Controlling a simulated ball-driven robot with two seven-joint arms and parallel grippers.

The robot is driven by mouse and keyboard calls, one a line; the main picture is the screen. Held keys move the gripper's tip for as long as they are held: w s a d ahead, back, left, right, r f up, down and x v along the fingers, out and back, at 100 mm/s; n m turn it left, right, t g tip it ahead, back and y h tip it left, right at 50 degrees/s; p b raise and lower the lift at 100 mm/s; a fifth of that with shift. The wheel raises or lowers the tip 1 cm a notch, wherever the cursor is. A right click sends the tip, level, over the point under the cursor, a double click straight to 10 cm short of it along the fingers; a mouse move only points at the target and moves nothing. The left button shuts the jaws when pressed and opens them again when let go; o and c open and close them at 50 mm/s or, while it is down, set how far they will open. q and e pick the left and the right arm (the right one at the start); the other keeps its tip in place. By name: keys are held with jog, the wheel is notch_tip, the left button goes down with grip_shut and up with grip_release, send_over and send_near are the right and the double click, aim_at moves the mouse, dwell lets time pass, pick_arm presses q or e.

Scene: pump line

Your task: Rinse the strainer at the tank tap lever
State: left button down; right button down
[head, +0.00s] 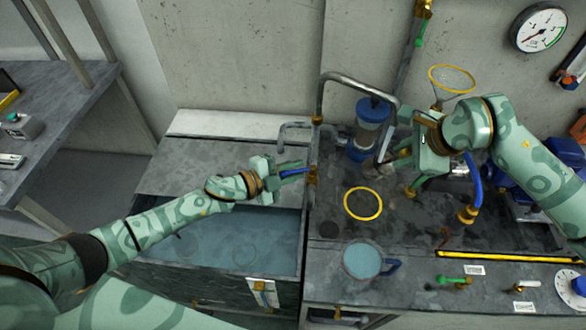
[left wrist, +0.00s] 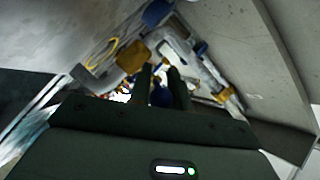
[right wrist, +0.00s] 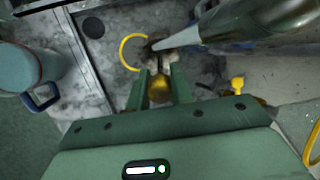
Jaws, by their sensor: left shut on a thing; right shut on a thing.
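My left gripper (head: 292,171) is shut on the blue tap lever (head: 296,172), beside a brass valve (head: 313,176) at the tank's right edge. In the left wrist view the blue lever (left wrist: 161,96) shows between the fingers. My right gripper (head: 388,163) is shut on the strainer, whose greyish body (head: 372,167) shows left of the fingers. In the right wrist view its brass-coloured part (right wrist: 159,89) sits between the fingers. I cannot make out a water stream.
A yellow-rimmed mesh funnel (head: 452,79) is by the wall. Blue pump parts stand at right.

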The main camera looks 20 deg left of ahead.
pick_arm(q)
jog(key=c, duration=1.5)
grip_release()
jog(key=v, duration=1.2)
